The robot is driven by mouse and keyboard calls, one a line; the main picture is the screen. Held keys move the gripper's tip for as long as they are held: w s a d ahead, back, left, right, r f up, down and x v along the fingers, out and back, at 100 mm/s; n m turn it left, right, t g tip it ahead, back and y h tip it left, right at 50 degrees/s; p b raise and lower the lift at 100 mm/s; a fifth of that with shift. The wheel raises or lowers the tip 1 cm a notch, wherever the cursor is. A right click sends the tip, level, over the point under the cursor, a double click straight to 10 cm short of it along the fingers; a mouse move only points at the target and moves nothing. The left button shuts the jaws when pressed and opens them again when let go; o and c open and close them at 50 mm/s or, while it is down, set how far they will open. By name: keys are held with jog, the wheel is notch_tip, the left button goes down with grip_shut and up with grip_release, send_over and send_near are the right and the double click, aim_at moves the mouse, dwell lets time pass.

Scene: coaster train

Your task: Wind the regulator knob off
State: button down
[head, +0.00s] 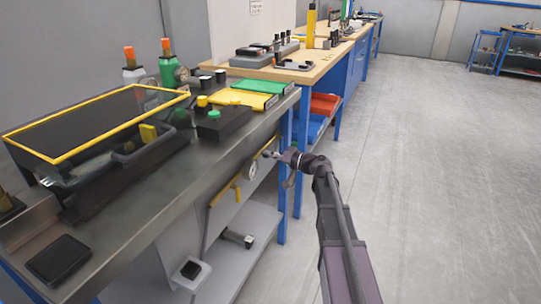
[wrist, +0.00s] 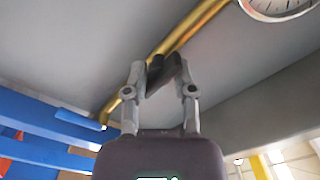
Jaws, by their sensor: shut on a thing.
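The regulator knob (wrist: 158,69) is a small dark piece on the yellow pipe (wrist: 190,32) under the bench, partly hidden by my fingers. My gripper (wrist: 159,73) is closed around it from below in the wrist view. In the head view my gripper (head: 268,154) reaches the pipe (head: 228,185) at the bench front, and the knob is too small to make out there. A round white gauge (head: 251,170) sits just left of my gripper; its dial also shows at the top right of the wrist view (wrist: 279,6).
The steel bench (head: 150,190) overhangs on the left. Blue legs and shelves with a red bin (head: 323,104) stand just beyond my gripper. The floor (head: 430,180) on the right is clear.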

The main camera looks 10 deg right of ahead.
dwell(0.5)
jog(key=shift+c, duration=2.2)
grip_release()
jog(key=shift+d, duration=0.1)
jog(key=v, duration=1.2)
